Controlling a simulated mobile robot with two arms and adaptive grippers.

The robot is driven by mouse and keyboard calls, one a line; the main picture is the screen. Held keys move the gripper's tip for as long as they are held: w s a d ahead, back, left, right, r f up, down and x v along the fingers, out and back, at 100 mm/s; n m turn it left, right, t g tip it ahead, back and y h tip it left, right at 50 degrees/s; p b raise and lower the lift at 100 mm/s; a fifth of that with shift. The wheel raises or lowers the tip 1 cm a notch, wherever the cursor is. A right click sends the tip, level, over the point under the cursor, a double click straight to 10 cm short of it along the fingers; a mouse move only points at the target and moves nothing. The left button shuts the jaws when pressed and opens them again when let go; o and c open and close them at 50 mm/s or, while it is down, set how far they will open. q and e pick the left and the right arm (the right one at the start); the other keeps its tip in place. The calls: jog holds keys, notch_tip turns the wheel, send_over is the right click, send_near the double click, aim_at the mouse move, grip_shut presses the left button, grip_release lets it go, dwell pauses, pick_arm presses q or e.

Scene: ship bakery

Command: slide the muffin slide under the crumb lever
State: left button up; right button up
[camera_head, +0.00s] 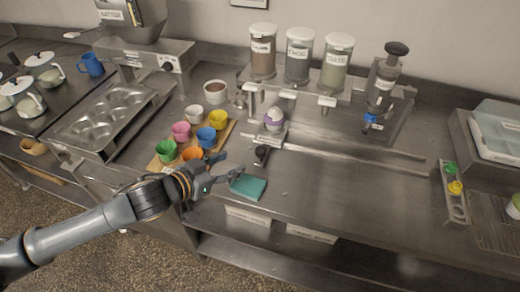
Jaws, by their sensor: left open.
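The muffin slide (272,138) sits on the metal rails along the counter, left of their middle. It carries a purple cup (274,123) with a pale top, and a dark knob (261,153) sticks out at its front. Three dispensers with white lids stand on a raised shelf behind, with pale levers (287,93) (326,101) under its front edge. My right gripper is not in view.
A teal cloth (248,187) lies just below the gripper. Several coloured cups stand on a wooden board (232,125) to the left, partly behind my arm. The rails right of the slide look clear.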

aim_at(258, 151)
pick_arm(q)
jog(key=p+x, duration=0.2)
jog(key=x, duration=1.1)
jog(key=shift+w+d+f, duration=0.15)
jog(key=shift+d+f, duration=0.05)
jog(key=shift+d, duration=0.05)
grip_shut()
jog(key=shift+a, duration=0.15)
